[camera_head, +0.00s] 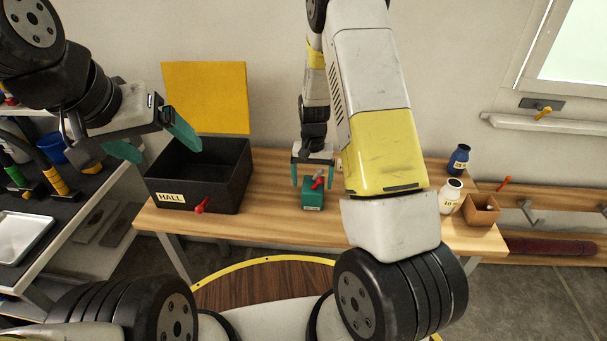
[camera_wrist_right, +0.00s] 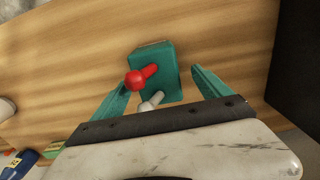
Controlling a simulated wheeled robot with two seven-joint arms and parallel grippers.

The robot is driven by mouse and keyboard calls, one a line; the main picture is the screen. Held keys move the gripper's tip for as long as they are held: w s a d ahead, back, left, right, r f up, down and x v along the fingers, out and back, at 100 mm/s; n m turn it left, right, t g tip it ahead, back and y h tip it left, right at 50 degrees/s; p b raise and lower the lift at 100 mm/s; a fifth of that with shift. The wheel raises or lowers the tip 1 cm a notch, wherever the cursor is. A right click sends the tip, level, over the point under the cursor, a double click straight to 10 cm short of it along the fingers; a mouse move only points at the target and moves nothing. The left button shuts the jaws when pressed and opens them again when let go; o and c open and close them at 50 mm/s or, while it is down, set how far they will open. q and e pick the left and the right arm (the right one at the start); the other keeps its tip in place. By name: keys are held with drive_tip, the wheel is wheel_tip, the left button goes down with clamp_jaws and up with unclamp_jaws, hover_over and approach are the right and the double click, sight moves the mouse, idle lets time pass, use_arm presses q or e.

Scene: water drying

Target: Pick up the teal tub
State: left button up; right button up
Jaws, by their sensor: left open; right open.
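The teal tub (camera_head: 313,195) stands on the wooden table, near its middle, with a red-knobbed piece and a grey piece at its top. In the right wrist view the tub (camera_wrist_right: 166,79) lies ahead of and between the fingers, with a gap on each side. My right gripper (camera_head: 313,175) is open above the tub; its two teal fingers also show in the right wrist view (camera_wrist_right: 160,92). Nothing is held in it. My left gripper (camera_head: 160,142) is open and empty at the left, above the left part of the black box.
The black box (camera_head: 222,152) labelled HALL stands left of the tub, with a red-knobbed piece (camera_head: 202,205) at its front. A blue jar (camera_head: 459,158), a white jar (camera_head: 450,195) and a brown box (camera_head: 481,209) stand at the right. Bare wood surrounds the tub.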

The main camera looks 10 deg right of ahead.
drive_tip(key=shift+d+f, duration=0.2)
drive_tip(key=shift+f, duration=1.75)
drive_tip(key=c, duration=1.6)
drive_tip(key=shift+r, duration=0.1)
drive_tip(key=shift+c, duration=0.2)
